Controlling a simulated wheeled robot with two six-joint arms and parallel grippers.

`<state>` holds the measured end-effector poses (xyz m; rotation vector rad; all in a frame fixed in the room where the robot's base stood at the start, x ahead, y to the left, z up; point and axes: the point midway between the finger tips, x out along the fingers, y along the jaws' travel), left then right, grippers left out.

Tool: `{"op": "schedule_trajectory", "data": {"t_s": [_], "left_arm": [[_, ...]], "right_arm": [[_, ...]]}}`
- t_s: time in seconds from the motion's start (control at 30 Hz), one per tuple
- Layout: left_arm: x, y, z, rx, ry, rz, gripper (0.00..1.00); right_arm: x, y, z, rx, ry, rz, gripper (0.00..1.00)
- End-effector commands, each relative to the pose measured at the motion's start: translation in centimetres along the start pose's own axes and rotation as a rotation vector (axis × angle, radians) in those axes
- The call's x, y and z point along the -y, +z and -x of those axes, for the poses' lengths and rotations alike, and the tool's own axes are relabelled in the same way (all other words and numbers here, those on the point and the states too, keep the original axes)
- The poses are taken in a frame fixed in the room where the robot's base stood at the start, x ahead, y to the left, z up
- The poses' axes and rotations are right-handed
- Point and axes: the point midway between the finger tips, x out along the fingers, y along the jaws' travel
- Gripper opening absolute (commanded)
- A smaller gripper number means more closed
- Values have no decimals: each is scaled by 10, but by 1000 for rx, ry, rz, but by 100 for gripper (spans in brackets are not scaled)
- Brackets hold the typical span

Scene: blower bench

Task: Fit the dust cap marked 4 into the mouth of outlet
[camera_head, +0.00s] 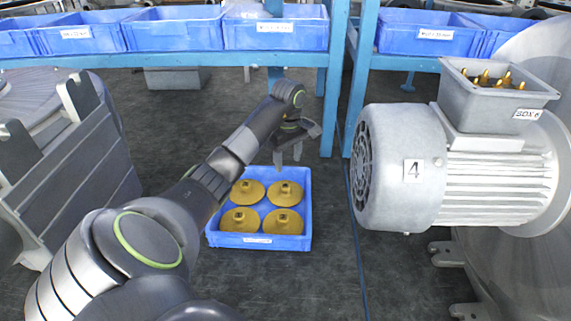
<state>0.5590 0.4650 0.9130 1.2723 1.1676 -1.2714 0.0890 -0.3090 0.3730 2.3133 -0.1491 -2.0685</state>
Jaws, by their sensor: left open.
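Several yellow round caps with raised square knobs, such as the back right one (285,193) and the front left one (240,219), lie in a blue tray (308,215). No number on any cap can be read. My left gripper (288,160) is open and empty, with its fingers pointing down above the back right part of the tray. It appears apart from the caps. I cannot make out an outlet mouth. My right gripper is not in view.
A junction box (497,100) with brass terminals sits on the motor. A large grey housing (530,265) stands at the right. Slotted grey metalwork (75,190) stands at the left. A blue rack (334,80) with blue bins (175,30) spans the back. Dark floor around the tray is clear.

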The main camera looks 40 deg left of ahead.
Motion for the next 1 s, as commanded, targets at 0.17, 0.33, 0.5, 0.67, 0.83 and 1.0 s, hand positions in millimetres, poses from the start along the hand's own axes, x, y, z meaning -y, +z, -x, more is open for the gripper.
{"op": "schedule_trajectory", "data": {"t_s": [0.17,0.33,0.5,0.67,0.83,1.0], "left_arm": [[0,0,-27,0,0,0,54],[0,0,-44,0,0,0,54],[1,0,-50,0,0,0,54],[4,-1,-64,0,-1,0,54],[9,-2,-85,-1,-1,0,54],[8,-2,-97,-1,0,0,54]], "right_arm": [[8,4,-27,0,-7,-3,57],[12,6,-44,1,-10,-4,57],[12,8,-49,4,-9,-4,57],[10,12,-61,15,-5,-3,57],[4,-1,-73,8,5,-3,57],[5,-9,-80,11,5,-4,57]]}}
